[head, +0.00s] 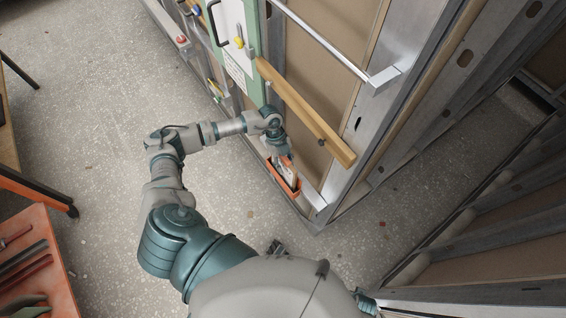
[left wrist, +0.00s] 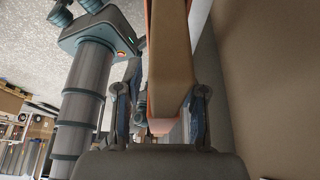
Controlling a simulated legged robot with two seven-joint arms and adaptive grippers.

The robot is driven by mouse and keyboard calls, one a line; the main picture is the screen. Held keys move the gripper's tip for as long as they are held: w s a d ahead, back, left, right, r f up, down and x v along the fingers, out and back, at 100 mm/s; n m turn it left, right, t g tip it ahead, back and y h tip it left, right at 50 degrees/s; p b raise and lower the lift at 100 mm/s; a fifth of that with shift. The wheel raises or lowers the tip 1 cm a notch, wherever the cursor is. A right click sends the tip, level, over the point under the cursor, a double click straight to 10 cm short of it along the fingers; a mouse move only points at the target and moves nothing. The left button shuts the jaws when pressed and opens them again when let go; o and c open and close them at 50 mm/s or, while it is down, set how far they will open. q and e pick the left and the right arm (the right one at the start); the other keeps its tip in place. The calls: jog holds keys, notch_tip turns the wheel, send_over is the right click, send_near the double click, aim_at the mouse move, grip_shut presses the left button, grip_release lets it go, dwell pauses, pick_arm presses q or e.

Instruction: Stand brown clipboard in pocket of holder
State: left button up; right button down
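An orange holder (head: 284,176) sits low against the pod wall in the head view, with pale and brownish contents showing inside. My left gripper (head: 279,148) is right above it, pointing down. In the left wrist view a brown slab with orange edges (left wrist: 171,50) runs down between the fingers of my left gripper (left wrist: 165,105). The fingers stand well apart, with a gap showing at the left finger. I cannot tell which part of the slab is the brown clipboard and which is the holder.
A wooden rail (head: 303,112) and a metal bar (head: 325,42) run along the wall close to my left arm. An orange table (head: 38,250) with tools stands at the lower left. Speckled floor (head: 100,110) is clear between table and wall. Metal-framed panels (head: 490,225) stand at the right.

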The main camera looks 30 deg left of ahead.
pick_arm(q)
jog(key=shift+d+r, duration=0.1)
jog(key=shift+d, duration=0.05)
jog(key=shift+r, duration=0.25)
jog(key=v, duration=0.5)
jog(key=shift+w+a+f, duration=0.2)
jog(key=shift+a, duration=0.15)
jog(key=w+a, duration=0.4)
jog(key=a, duration=0.6)
jog(key=shift+w+a+f, duration=0.2)
jog(key=shift+w, duration=0.1)
pick_arm(e)
jog(key=shift+d, duration=0.2)
pick_arm(q)
jog(key=shift+a, duration=0.1)
pick_arm(e)
jog(key=shift+a, duration=0.1)
